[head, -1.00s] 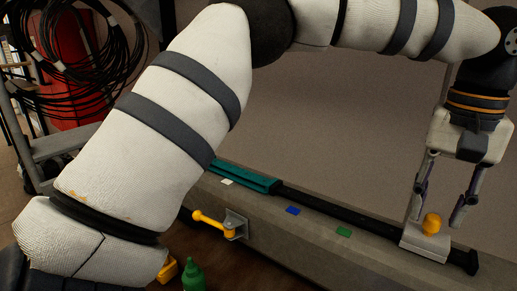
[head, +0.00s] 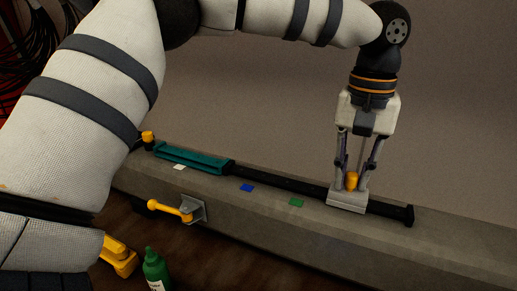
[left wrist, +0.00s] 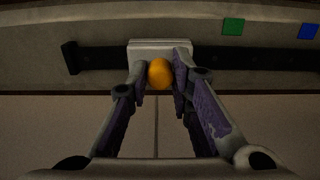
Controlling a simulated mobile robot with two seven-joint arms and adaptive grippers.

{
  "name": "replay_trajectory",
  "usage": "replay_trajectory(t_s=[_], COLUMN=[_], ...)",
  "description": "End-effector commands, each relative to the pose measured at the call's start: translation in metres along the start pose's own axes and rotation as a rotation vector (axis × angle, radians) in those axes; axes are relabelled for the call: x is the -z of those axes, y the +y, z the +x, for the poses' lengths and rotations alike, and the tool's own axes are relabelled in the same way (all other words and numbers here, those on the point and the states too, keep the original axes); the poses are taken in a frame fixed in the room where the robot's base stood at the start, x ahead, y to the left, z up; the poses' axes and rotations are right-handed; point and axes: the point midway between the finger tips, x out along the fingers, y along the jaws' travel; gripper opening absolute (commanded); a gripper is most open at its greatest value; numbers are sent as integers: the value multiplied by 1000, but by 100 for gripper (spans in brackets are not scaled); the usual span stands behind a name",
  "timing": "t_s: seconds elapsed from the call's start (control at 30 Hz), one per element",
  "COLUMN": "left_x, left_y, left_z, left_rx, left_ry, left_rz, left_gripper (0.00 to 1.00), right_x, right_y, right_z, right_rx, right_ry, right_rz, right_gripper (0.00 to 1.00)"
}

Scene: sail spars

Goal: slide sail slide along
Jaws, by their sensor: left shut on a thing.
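The sail slide is a pale grey block (head: 347,203) with a yellow knob (head: 352,181), sitting on a black rail (head: 280,183). It is between the green patch and the rail's right end stop (head: 409,215). My left gripper (head: 352,184) comes down from above and is shut on the knob. In the left wrist view the knob (left wrist: 159,73) is between the two fingers, with the grey block (left wrist: 150,46) behind it. A long teal piece (head: 195,160) lies along the rail's left part. My right gripper is not in view.
White (head: 180,167), blue (head: 247,188) and green (head: 296,203) patches mark the grey beam (head: 300,232). A yellow-handled lever (head: 175,209) sticks out of the beam's front. A green bottle (head: 155,268) and a yellow object (head: 119,254) are at lower left. The rail between teal piece and slide is clear.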

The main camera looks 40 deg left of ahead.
Motion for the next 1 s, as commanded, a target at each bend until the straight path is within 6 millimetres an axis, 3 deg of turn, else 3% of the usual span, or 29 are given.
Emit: replay_trajectory(t_s=[1.0], left_x=[1], left_y=[-72], left_z=[-4], left_rx=[-5], left_ry=[11], left_rz=[-1], left_gripper=[0], right_x=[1], right_y=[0], right_z=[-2], right_rx=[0], right_ry=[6], right_rz=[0], right_gripper=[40])
